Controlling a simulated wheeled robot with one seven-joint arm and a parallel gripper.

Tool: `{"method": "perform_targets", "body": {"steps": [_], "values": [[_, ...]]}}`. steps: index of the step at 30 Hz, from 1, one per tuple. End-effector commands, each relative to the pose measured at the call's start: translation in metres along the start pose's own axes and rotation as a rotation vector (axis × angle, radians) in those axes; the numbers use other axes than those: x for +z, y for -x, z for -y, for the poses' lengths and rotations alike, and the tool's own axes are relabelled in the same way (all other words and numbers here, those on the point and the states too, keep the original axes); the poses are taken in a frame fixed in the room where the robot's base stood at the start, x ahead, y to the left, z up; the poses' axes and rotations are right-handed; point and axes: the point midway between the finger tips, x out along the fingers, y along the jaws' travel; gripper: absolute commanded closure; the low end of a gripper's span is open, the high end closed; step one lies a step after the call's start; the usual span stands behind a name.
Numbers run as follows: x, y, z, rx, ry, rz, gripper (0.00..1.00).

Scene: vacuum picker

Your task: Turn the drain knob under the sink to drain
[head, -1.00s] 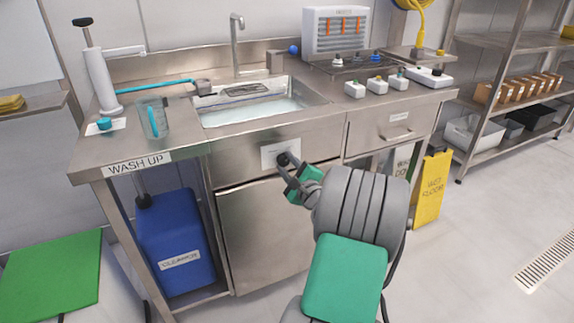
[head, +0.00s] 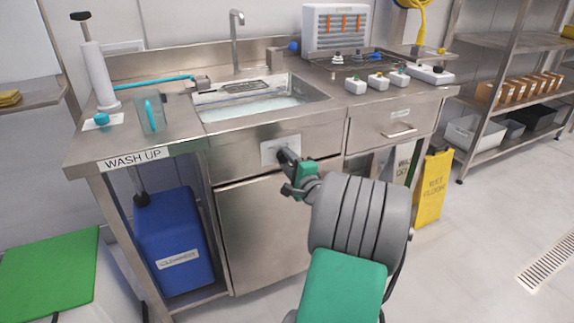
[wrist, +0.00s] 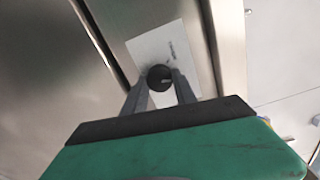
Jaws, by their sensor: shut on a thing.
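The drain knob is a small dark round knob on a white label plate (head: 270,151) on the sink's front panel. In the wrist view the knob (wrist: 160,77) sits between my two fingertips, in front of the plate (wrist: 150,48). My gripper (head: 286,158) is shut on the knob, and its fingers cover most of it in the head view. The gripper (wrist: 160,90) also shows in the wrist view. The sink basin (head: 215,113) above holds water, with a dark rack in it. The print on the plate is too small to read.
A cupboard door (head: 262,215) is right below the panel. A blue container (head: 172,235) stands under the counter at left, and a yellow wet floor sign (head: 432,188) stands at right. A drawer (head: 385,125) is right of the panel. The floor at front right is clear.

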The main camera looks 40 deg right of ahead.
Motion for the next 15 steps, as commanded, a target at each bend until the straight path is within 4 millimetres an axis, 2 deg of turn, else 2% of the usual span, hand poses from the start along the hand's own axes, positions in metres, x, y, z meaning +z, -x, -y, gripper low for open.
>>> {"method": "perform_targets", "body": {"steps": [15], "values": [[0.0007,0.0003,-0.0038,-0.002,0.492,0.001,1.00]]}}
